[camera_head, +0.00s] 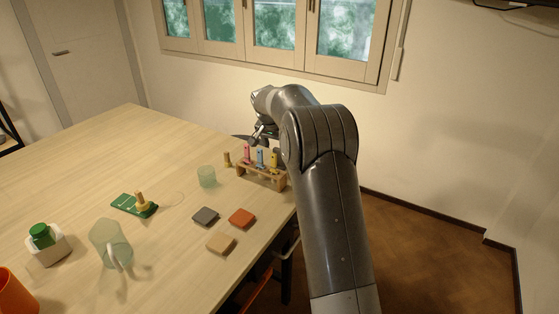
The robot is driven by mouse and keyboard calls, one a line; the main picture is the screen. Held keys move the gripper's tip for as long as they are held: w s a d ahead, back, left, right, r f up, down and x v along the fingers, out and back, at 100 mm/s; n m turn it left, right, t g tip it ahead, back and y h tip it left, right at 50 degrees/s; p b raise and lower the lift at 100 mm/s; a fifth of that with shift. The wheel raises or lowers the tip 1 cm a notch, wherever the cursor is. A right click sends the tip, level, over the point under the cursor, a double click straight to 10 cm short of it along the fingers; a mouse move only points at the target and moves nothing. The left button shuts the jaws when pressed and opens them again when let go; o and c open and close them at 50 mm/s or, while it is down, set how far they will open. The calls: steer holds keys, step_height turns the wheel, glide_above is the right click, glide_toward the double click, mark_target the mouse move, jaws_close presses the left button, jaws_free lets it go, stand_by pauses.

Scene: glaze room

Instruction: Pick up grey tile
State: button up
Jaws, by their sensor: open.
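The grey tile (205,216) is a small dark square lying flat on the wooden table (118,180). An orange-red tile (241,218) lies to its right and a beige tile (220,242) lies nearer the front edge. All of them are apart from each other. My gripper (254,139) is open, beyond the tiles, up near the wooden rack. It is apart from the grey tile. My arm hides part of the gripper, and its fingertips are small in the view.
A wooden rack (262,180) with several coloured pieces stands at the table's right edge. A clear cup (206,176) stands behind the grey tile. The table's far left is clear.

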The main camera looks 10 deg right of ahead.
steer(key=x, duration=0.4)
steer(key=shift+w+f, duration=0.15)
steer(key=shift+f, duration=0.05)
steer(key=c, duration=1.1)
steer(key=shift+r, duration=0.15)
